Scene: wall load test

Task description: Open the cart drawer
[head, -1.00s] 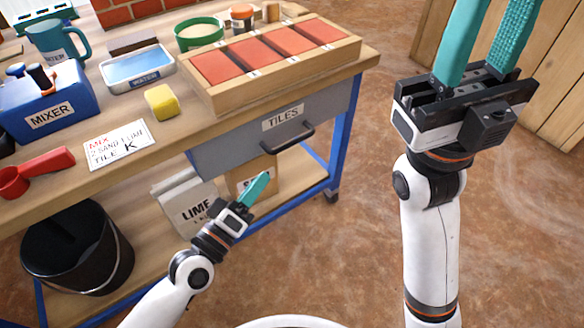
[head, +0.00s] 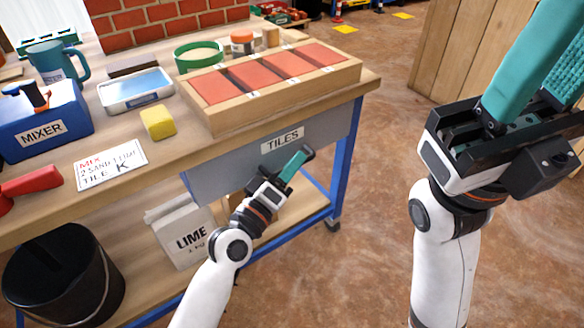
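The cart drawer (head: 215,172) is a grey front labelled TILES under the wooden worktop, and it looks shut. Its dark bar handle (head: 309,152) sits right of centre, partly hidden by my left gripper (head: 297,158). The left gripper's teal fingers reach up to the handle and overlap it. The fingers line up from this angle, so I cannot tell whether they are apart or closed on the bar. My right gripper (head: 558,58) is raised at the right, away from the cart, with its two teal fingers apart and empty, tips cut off by the frame edge.
On the worktop (head: 190,140) stand a wooden tray of red tiles (head: 222,114), a yellow sponge (head: 158,122), a water tray (head: 135,90) and a blue mixer box (head: 45,134). A lime bag (head: 187,238) and black bucket (head: 62,275) are below. The floor right of the cart is clear.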

